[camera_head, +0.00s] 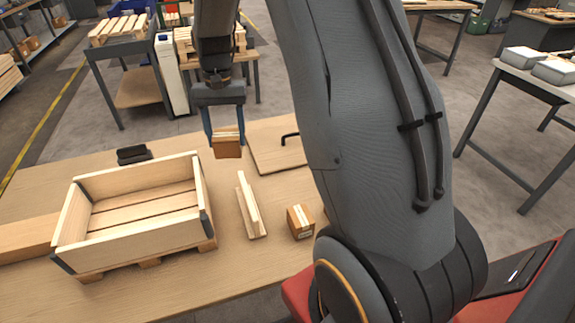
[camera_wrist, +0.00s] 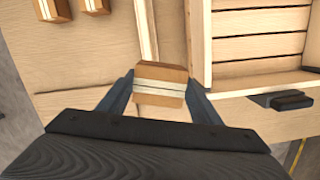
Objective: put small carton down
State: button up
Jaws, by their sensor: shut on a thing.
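A small brown carton (camera_head: 228,149) with pale tape hangs between the fingers of my gripper (camera_head: 226,135), above the table. In the wrist view the carton (camera_wrist: 161,85) sits between the two fingertips of my gripper (camera_wrist: 160,92), which are shut on it. A second small carton (camera_head: 300,221) stands on the table at the right. The wrist view shows two cartons (camera_wrist: 52,10) at its top left. A wooden crate (camera_head: 206,178) with an open top and slatted floor stands on the table left of my gripper and is empty.
A pale wooden divider piece (camera_head: 248,205) stands between the crate and the standing carton. A board with a black handle (camera_head: 289,138) lies at the back right. A dark object (camera_head: 133,154) lies behind the crate. Bare tabletop (camera_head: 270,270) shows in front.

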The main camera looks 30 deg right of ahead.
jog(key=s+d+f+m+t+b, duration=0.1)
jog(key=s+d+f+m+b, duration=0.2)
jog(key=d+m, duration=0.55)
jog(key=s+d+f+m+t, duration=0.1)
jog(key=s+d+f+m, duration=0.1)
jog(key=s+d+m, duration=0.45)
jog(key=s+d+f+m+t+b, duration=0.1)
jog(key=s+d+f+m+b, duration=0.15)
jog(key=d+m, duration=0.75)
jog(key=shift+n, duration=0.5)
jog(key=shift+s+d+f+p, duration=0.1)
jog(key=shift+d+f+p, duration=0.1)
jog(key=shift+f, duration=2.25)
jog(key=shift+s+d+f+p, duration=0.1)
jog(key=shift+f+p, duration=0.05)
jog(key=shift+f, duration=2.25)
jog(key=o, duration=1.2)
jog(key=shift+f, duration=0.15)
jog(key=shift+c, duration=0.2)
jog(key=shift+o, duration=0.6)
